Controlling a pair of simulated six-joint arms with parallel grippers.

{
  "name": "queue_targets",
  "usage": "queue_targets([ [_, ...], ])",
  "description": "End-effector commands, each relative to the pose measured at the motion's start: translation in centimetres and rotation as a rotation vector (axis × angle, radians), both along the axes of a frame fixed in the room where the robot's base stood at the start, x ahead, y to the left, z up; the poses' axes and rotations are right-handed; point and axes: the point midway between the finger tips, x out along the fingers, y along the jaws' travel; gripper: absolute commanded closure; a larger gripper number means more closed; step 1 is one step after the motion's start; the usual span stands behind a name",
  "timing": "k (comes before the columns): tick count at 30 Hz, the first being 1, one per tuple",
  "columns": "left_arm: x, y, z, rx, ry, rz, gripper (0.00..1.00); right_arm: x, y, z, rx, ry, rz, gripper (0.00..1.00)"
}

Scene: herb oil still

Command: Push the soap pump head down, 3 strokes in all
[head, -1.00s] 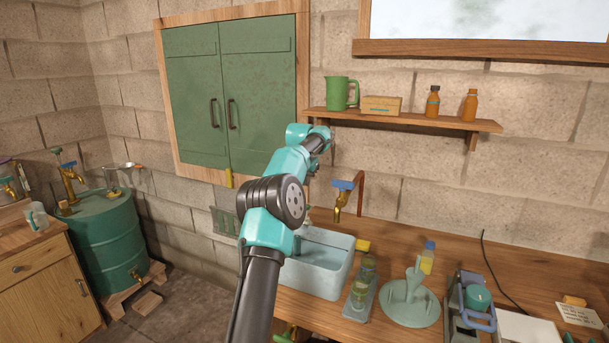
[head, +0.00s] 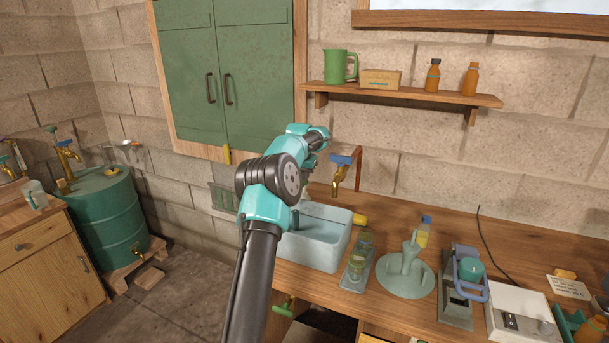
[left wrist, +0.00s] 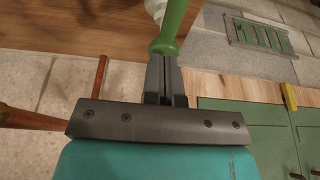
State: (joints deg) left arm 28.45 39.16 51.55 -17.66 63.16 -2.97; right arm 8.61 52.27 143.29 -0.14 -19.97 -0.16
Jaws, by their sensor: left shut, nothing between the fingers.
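The soap pump shows in the left wrist view as a green pump head (left wrist: 168,42) on a white bottle (left wrist: 155,9), which is cut off by the top edge. My left gripper (left wrist: 165,70) is shut and empty, with its fingertips right at the green head. I cannot tell whether they touch it or stay just apart. In the head view my left gripper (head: 308,166) points down behind the sink, left of the blue-handled tap. The pump is mostly or wholly hidden behind my arm there. My right gripper is not in view.
The pale blue sink (head: 322,258) lies below the brass tap (head: 339,177). The green wall cabinet (head: 235,90) is at left, and a wooden shelf (head: 410,93) hangs above. Glass jars, a grey-green stand (head: 405,285) and devices occupy the bench at right.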

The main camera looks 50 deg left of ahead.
Motion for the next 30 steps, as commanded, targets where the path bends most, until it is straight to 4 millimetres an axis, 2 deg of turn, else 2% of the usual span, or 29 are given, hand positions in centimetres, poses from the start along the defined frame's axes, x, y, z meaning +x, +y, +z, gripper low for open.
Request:
queue_targets([
  [6,0.0,0.0,-2.0,-0.001,0.003,0.001,1.00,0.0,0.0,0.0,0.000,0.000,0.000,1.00],
  [17,0.0,0.0,-2.0,-0.001,0.003,0.001,1.00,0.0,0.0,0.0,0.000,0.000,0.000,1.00],
  [23,-0.3,0.3,-0.5,0.001,0.000,0.007,1.00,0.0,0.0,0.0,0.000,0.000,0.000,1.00],
  [30,-1.3,0.6,3.6,0.002,-0.003,0.015,1.00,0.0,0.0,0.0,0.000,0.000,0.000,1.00],
])
